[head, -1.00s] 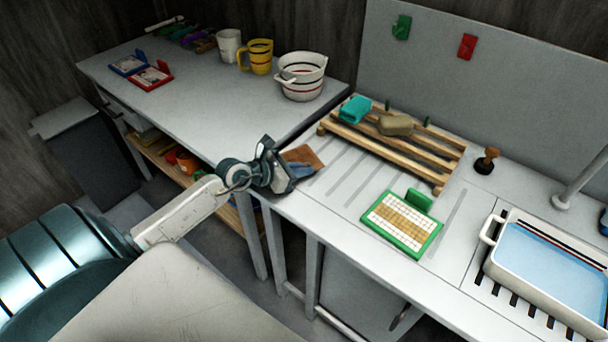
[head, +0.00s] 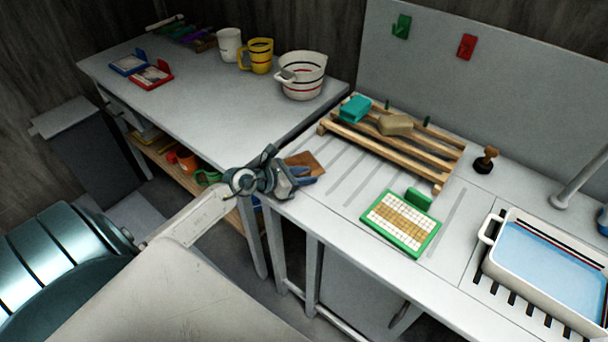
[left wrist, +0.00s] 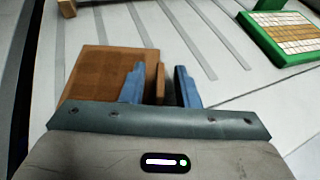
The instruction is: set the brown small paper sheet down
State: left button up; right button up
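The brown small paper sheet (head: 305,162) lies at the left end of the right-hand worktop, and looks flat on it. In the left wrist view the sheet (left wrist: 95,75) is a brown square with an upright brown tab (left wrist: 160,84) at its right edge. My left gripper (head: 304,176) is low at the sheet's near right side. In the left wrist view its blue fingers (left wrist: 158,84) stand apart on either side of the tab, with gaps visible beside it. The gripper body hides the sheet's near part. My right gripper is out of view.
A green-framed mosaic panel (head: 402,224) lies right of the sheet. A wooden slatted rack (head: 437,174) with a teal block (head: 355,109) and a tan block (head: 395,125) stands behind. A water tray (head: 491,229) is at far right. Grooved worktop between sheet and panel is clear.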

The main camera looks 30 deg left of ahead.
pick_arm(q)
jog(key=shift+r, duration=0.1)
jog(key=shift+s+a+r, duration=0.15)
jog(key=shift+s+a, duration=0.1)
jog(key=shift+s, duration=0.1)
jog(key=v, duration=0.9)
jog(key=shift+r, duration=0.1)
jog(key=shift+v, duration=1)
jog(key=shift+r, duration=0.1)
